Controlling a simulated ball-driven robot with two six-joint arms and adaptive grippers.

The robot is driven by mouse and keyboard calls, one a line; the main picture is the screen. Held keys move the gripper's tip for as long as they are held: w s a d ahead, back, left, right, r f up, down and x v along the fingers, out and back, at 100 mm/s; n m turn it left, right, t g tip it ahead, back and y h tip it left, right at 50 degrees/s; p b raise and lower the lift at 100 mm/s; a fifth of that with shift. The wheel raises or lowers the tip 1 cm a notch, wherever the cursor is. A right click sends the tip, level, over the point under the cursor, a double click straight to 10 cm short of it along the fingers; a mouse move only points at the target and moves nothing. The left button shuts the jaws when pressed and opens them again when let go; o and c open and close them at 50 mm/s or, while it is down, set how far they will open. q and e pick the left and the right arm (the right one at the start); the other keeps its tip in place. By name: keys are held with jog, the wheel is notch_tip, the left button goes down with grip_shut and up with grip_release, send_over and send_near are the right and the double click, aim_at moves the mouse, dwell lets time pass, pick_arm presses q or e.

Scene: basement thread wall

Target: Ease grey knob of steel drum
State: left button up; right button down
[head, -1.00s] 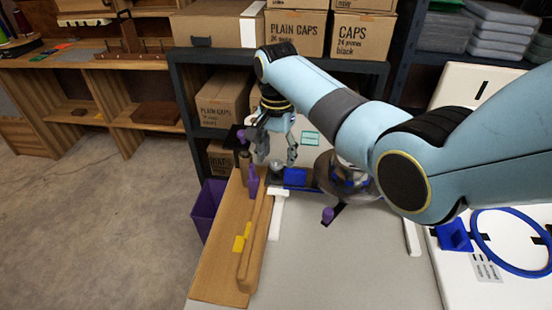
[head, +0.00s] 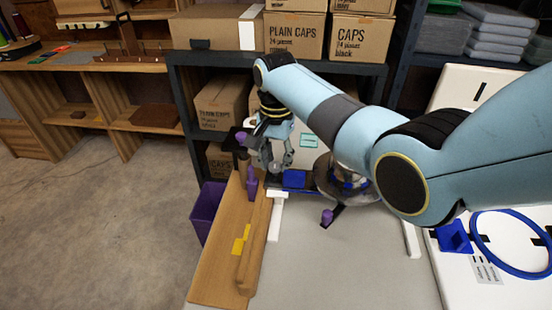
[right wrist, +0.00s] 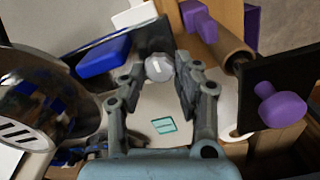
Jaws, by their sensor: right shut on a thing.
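The steel drum (head: 328,172) is a shiny round body beyond the grey bench, partly hidden by my right arm; it also fills the left of the right wrist view (right wrist: 30,85). The small grey knob (right wrist: 158,67) shows between the fingertips of my right gripper (right wrist: 158,76), near the drum and beside a blue block (right wrist: 103,57). My right gripper (head: 274,163) is shut on the knob, reaching down from above at the board's far end. In the head view the fingers largely cover the knob. My left gripper is not in view.
A purple crank handle (head: 327,216) sticks out below the drum. A wooden board (head: 222,258) with an upright purple handle (head: 252,182) lies at left. A purple bin (head: 207,212) stands beside it. The grey bench top (head: 335,270) is clear in front.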

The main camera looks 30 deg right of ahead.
jog(key=n+p, duration=0.2)
jog(key=n, duration=0.1)
jog(key=shift+r+p, duration=0.15)
jog(key=shift+p, duration=0.2)
jog(key=n+p, duration=0.2)
jog(key=n, duration=0.2)
jog(key=shift+w+a+n, duration=0.1)
jog(key=shift+n, duration=0.2)
jog(key=n+p, duration=0.1)
jog(key=n, duration=0.3)
jog(key=shift+a+n+p, duration=0.1)
jog(key=shift+n+p, duration=0.2)
jog(key=shift+p, duration=0.05)
jog(key=n+p, duration=0.1)
jog(key=n, duration=0.3)
jog(key=shift+a+n, duration=0.1)
jog(key=shift+n, duration=0.2)
jog(key=c, duration=1)
grip_release()
jog(key=shift+o, duration=0.2)
